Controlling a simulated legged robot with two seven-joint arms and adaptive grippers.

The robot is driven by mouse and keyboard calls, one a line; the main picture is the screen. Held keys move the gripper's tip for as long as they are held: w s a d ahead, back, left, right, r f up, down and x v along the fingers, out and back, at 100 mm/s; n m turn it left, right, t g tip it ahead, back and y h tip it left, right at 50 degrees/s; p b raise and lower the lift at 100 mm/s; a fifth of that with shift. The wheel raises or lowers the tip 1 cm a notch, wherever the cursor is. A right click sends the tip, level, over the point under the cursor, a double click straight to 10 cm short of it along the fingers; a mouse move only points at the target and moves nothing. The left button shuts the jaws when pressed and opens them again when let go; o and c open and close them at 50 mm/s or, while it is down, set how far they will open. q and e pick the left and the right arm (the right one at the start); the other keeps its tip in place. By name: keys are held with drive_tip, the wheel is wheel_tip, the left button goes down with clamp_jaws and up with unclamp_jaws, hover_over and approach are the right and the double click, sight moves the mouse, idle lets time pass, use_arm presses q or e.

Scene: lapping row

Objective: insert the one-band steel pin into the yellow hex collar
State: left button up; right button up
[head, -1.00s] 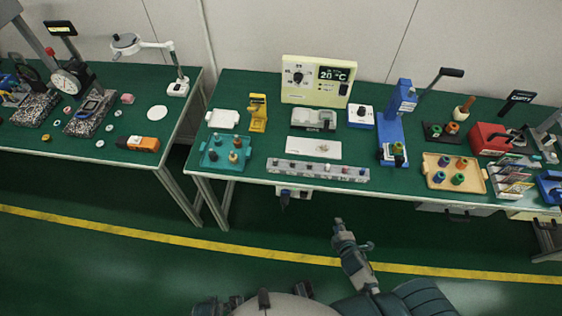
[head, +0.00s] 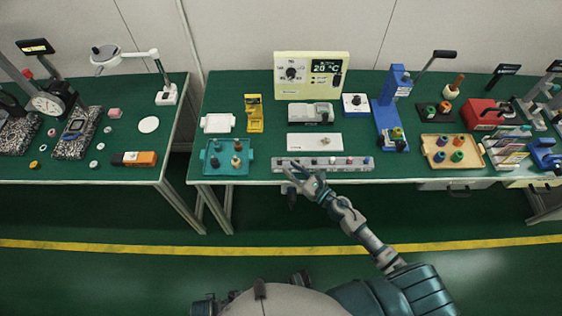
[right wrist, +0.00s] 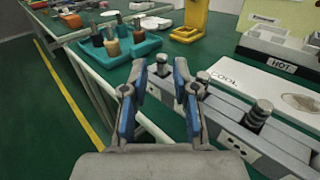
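My right gripper (head: 298,174) is open at the front left part of the grey rail (head: 345,168). In the right wrist view the gripper (right wrist: 160,78) has its two blue-padded fingers apart. A steel pin (right wrist: 162,66) standing in the rail shows between the fingertips, without visible contact. A second steel pin (right wrist: 258,114) with a ribbed shank stands further right in the rail. Band counts are too small to tell. A small yellowish part (head: 397,132) sits at the blue press (head: 390,118); whether it is the yellow hex collar I cannot tell. My left gripper does not show.
A teal tray (head: 207,169) with several pegs stands left of the rail. Behind the rail is a white plate (head: 300,142) marked COOL, with a unit marked HOT (right wrist: 280,50) behind it. A tan tray (head: 429,159) with coloured collars stands right of the press.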

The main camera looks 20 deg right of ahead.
sight(280, 159)
drive_tip(key=shift+w+a+r, duration=0.1)
drive_tip(key=shift+w+a, duration=0.55)
drive_tip(key=shift+a, duration=0.35)
drive_tip(key=shift+w+a, duration=0.2)
drive_tip(key=shift+w, duration=0.15)
drive_tip(key=w, duration=0.2)
drive_tip(key=w+f, duration=0.1)
drive_tip(key=w, duration=0.1)
drive_tip(key=shift+d+f, duration=0.2)
drive_tip(key=shift+a, duration=0.45)
drive_tip(key=shift+a+r, duration=0.1)
drive_tip(key=shift+a, duration=0.3)
clamp_jaws()
